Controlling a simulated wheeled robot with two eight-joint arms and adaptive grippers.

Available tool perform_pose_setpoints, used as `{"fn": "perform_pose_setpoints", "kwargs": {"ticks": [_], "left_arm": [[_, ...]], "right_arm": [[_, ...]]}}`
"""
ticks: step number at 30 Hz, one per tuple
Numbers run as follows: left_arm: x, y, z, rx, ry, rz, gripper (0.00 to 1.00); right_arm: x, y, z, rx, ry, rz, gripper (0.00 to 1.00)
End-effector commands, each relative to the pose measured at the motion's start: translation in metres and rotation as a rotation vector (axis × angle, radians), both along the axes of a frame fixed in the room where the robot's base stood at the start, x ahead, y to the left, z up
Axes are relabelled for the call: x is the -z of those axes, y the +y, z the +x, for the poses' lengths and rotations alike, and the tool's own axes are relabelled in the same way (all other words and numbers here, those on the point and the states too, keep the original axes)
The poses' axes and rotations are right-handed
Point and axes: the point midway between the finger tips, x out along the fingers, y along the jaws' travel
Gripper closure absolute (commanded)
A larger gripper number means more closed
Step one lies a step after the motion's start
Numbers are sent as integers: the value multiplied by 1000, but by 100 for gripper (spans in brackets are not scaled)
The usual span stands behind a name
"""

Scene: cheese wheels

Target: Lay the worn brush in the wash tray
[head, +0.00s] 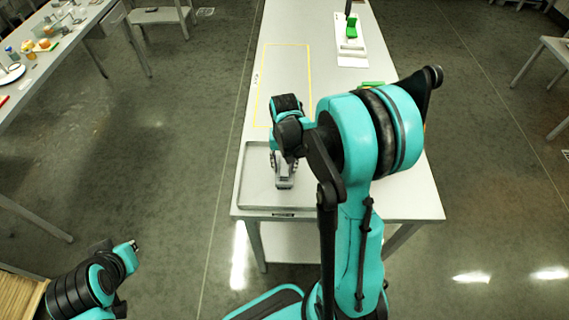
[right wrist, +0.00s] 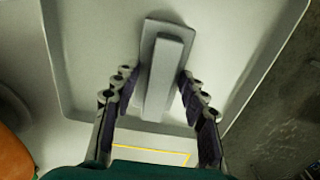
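The wash tray (head: 256,205) is a shallow grey tray at the near left corner of the table; its floor and rim fill much of the right wrist view (right wrist: 90,100). A grey brush-like piece (head: 285,183), a flat plate with a raised bar, lies in it; it also shows in the right wrist view (right wrist: 165,70). I take it for the worn brush. My right gripper (right wrist: 157,78) is over the tray, fingers apart on either side of the bar, with a gap visible at least on the left. My left gripper (head: 132,244) is at lower left, away from the table; its fingers are unclear.
A yellow outline (head: 284,45) marks the table (head: 320,30) beyond the tray. A white stand with a green item (head: 352,28) is at the far right. Something orange (right wrist: 12,155) is partly seen beside the tray. A cluttered table (head: 60,50) stands at left.

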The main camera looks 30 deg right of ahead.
Motion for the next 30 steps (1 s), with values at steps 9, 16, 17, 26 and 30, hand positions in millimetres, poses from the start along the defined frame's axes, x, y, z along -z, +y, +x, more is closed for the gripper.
{"fn": "perform_pose_setpoints", "kwargs": {"ticks": [9, 16, 17, 26, 30], "left_arm": [[-7, 0, 0, 0, 0, 0, 100], [-21, 0, 0, 0, 0, 0, 100], [-23, 0, 0, 0, 0, 0, 100], [-34, 0, 0, 0, 0, 0, 100], [-34, 0, 0, 0, 0, 0, 100]], "right_arm": [[-12, 0, 0, 0, 0, 0, 57], [-62, 0, -1, 0, 0, 0, 57], [-69, 0, -1, 0, 0, 0, 57], [-117, 0, 0, 0, 0, 0, 57], [-127, 4, -4, -15, -15, -4, 57]]}}
